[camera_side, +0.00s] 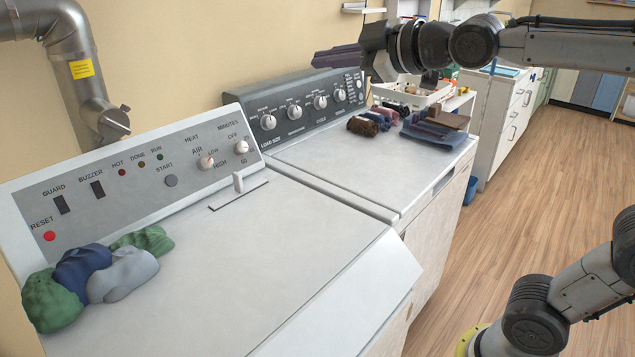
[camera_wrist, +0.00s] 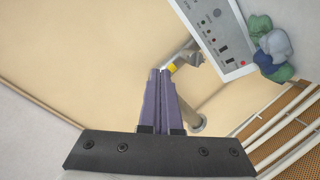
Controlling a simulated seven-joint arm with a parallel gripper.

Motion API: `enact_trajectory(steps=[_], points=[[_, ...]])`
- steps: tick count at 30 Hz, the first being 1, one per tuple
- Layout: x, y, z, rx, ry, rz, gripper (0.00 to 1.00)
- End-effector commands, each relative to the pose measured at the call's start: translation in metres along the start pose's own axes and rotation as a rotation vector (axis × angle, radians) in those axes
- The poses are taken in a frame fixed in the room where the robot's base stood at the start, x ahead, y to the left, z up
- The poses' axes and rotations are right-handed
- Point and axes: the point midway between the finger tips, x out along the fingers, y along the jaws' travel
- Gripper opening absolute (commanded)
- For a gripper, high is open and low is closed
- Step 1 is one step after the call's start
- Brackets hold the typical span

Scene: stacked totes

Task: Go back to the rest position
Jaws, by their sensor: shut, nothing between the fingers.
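My gripper (camera_side: 316,58) is at the upper middle of the side view, with its purple fingers pointing left in front of the beige wall. It appears above the dark control panel (camera_side: 312,102) of the farther machine. In the wrist view my gripper (camera_wrist: 160,72) shows two purple fingers lying together along their length, shut and empty. Nothing touches the fingertips in either view.
The nearer white machine (camera_side: 270,245) bears a crumpled green, blue and grey cloth pile (camera_side: 120,275). Rolled and folded cloths (camera_side: 432,132) lie on the farther machine. A white basket (camera_side: 415,95) stands behind. A metal pipe (camera_side: 75,65) runs along the wall at left.

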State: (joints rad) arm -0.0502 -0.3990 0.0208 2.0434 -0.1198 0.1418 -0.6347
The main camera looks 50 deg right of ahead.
Motion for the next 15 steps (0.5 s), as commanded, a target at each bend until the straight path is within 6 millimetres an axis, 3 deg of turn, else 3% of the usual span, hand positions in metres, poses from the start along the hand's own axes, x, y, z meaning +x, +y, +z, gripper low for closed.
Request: enact_trajectory(steps=[1,6,12,15], points=[[-0.025,-0.011,0.021,0.064,-0.052,-0.022,0.00],[-0.088,-0.072,0.100,0.306,-0.279,-0.131,0.00],[-0.140,-0.149,0.177,0.549,-0.581,-0.255,0.00],[-0.157,-0.175,0.200,0.636,-0.719,-0.297,0.00]])
